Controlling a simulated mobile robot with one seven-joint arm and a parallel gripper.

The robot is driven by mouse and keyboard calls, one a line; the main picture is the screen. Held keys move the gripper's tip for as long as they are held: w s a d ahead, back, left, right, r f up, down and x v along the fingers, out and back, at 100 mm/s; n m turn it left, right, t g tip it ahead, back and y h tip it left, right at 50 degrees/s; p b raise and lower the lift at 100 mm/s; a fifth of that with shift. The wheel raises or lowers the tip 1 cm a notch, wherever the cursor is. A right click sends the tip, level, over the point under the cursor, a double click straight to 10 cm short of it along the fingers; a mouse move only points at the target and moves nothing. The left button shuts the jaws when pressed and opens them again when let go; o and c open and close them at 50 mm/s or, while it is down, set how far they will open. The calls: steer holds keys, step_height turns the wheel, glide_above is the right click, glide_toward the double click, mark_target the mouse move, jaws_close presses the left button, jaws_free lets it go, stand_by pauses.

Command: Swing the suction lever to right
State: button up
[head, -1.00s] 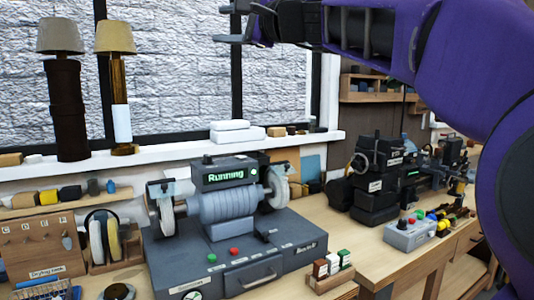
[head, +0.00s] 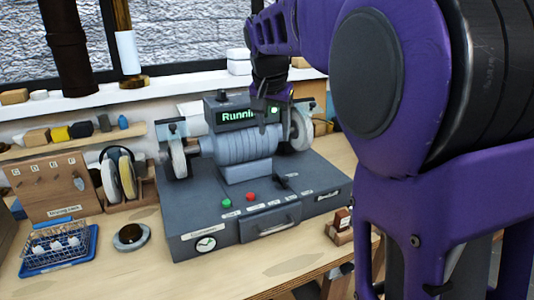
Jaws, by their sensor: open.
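The bench grinder (head: 235,148) stands on a grey cabinet base (head: 195,238), and its display (head: 234,116) reads "Running", partly covered by my arm. A small black lever (head: 284,181) sits on the base's top, right of the red button (head: 251,196); it seems to be the suction lever, but its label is too small to read. My gripper (head: 264,112) is open and points down in front of the display, above and behind the lever. It is apart from the lever. My arm hides part of the grinder's right side.
Grinding wheels stand left (head: 176,155) and right (head: 301,128). A blue tray (head: 58,262) and small block rack (head: 340,236) flank the base. Space above the lever looks clear.

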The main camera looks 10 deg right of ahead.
mark_target(285, 178)
steer(key=shift+h, duration=0.4)
steer(key=x, duration=1.2)
steer(key=s+d+b+x, duration=0.1)
steer(key=x, duration=0.5)
steer(key=shift+w+d+f, duration=0.15)
steer(key=shift+f, duration=0.1)
jaws_close()
stand_by(0.3)
